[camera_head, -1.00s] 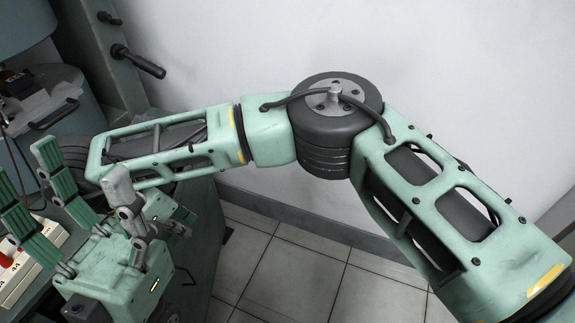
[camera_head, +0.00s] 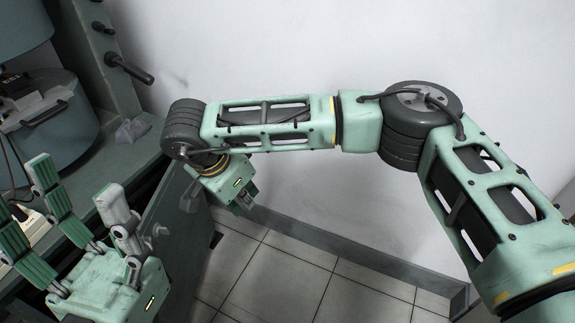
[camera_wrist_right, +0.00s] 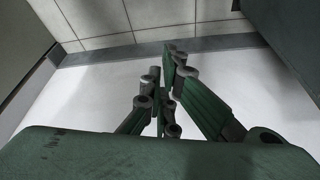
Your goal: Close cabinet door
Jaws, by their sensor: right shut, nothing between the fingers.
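The cabinet door (camera_head: 178,238) is a dark grey-green panel at the lower left of the head view. It stands swung out from the cabinet (camera_head: 147,150), over the tiled floor. My right gripper (camera_head: 241,199) hangs from its wrist just to the right of the door's upper part; I cannot tell if it touches the door. In the right wrist view my right gripper (camera_wrist_right: 172,62) has its fingers drawn together with nothing between them. My left gripper (camera_head: 68,195) is at the lower left with its green-padded fingers spread and empty. It hides part of the cabinet.
A plain white wall (camera_head: 300,50) stands behind my right arm. The tiled floor (camera_head: 285,270) right of the door is clear. A grey-blue drum-shaped machine (camera_head: 60,135) stands on the cabinet top. A dark lever (camera_head: 128,68) juts out at the upper left.

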